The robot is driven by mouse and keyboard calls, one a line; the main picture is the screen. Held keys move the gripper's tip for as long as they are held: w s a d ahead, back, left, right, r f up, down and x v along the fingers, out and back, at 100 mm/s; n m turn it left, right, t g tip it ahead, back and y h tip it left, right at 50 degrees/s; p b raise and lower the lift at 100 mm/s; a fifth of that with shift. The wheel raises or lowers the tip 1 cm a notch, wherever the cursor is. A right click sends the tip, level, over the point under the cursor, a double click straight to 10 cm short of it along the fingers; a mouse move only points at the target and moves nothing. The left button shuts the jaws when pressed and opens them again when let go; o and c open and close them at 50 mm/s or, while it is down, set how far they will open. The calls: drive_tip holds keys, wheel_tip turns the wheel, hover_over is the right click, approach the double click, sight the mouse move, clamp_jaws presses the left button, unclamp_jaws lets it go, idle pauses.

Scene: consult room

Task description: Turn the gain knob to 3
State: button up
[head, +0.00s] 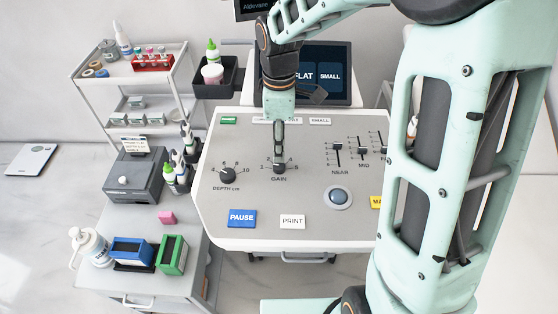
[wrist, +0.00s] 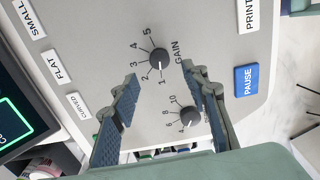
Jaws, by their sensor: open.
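The gain knob (wrist: 158,60) is a small dark round knob on the grey console panel, with a scale from 1 to 5. In the wrist view its white mark points towards 1. My gripper (wrist: 164,84) is open, its two blue-padded fingers apart and empty. In that view the knob appears just beyond the fingertips, between their lines. In the head view my gripper (head: 279,148) points down at the gain knob (head: 279,169) and partly covers it and its scale. I cannot tell the exact gap between fingertips and knob.
The depth knob (head: 228,175) is left of the gain knob. Sliders (head: 338,150) and a trackball (head: 338,196) lie to the right. The PAUSE button (head: 242,218) and PRINT button (head: 292,221) are in front. A screen (head: 325,70) stands behind the panel.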

sight(279, 165)
wheel_tip(279, 165, down, 8)
drive_tip(key=shift+r, duration=0.25)
drive_tip(key=shift+c, duration=0.5)
clamp_jaws()
